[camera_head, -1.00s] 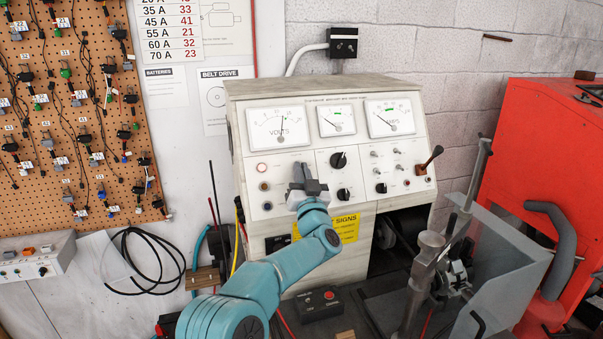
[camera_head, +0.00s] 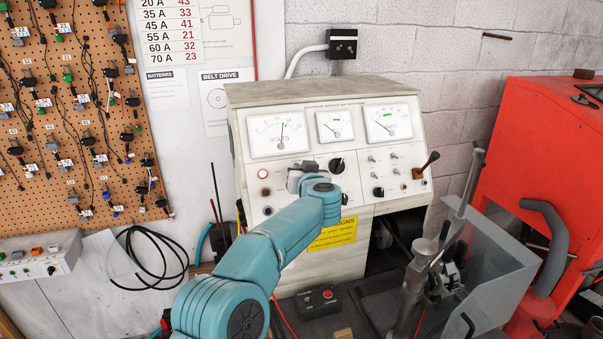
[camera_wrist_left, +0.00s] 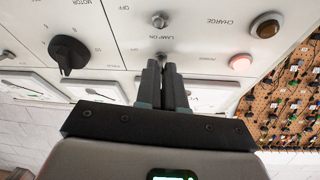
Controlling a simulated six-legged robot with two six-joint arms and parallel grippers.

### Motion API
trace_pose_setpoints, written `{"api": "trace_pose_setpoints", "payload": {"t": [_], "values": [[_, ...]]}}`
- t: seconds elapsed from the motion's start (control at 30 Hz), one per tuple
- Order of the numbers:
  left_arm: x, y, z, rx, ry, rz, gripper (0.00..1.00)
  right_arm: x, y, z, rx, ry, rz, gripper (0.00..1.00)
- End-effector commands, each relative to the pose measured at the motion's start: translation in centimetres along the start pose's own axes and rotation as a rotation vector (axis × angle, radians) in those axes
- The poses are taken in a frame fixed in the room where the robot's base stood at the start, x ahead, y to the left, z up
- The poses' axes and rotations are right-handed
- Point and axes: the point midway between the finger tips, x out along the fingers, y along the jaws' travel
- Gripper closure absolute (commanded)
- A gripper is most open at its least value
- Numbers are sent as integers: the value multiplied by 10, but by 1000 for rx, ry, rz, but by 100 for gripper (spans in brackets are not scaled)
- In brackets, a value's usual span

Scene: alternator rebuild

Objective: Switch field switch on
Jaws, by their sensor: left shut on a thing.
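The off-white test bench panel (camera_head: 350,160) faces me, with meters along its top. My left gripper (camera_head: 299,175) is at the left part of the panel, right of a red lamp (camera_head: 263,173). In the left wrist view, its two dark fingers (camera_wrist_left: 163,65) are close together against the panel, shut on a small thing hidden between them. A lamp toggle (camera_wrist_left: 159,20) marked ON and OFF is just beyond the fingertips. My right gripper is not in view.
A black rotary knob (camera_wrist_left: 68,53) marked MOTOR and an amber charge lamp (camera_wrist_left: 267,26) flank the fingers. A brown-handled lever (camera_head: 427,164) is at the panel's right. A vice-like fixture (camera_head: 430,270) and red cabinet (camera_head: 530,150) stand to the right.

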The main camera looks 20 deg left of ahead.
Motion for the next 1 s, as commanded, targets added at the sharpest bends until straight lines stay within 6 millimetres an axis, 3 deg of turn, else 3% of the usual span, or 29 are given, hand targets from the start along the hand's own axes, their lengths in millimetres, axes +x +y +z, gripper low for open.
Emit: {"api": "trace_pose_setpoints", "payload": {"t": [0.67, 0.7, 0.77, 1.0], "values": [[0, -1, -4, -7, -69, 19, 100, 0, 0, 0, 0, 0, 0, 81], [0, -1, -4, -7, -69, 19, 85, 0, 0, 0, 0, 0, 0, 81], [0, -1, -4, -7, -69, 19, 66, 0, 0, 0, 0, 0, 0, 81], [0, 0, -4, -6, -70, 20, 66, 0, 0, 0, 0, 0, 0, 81]]}}
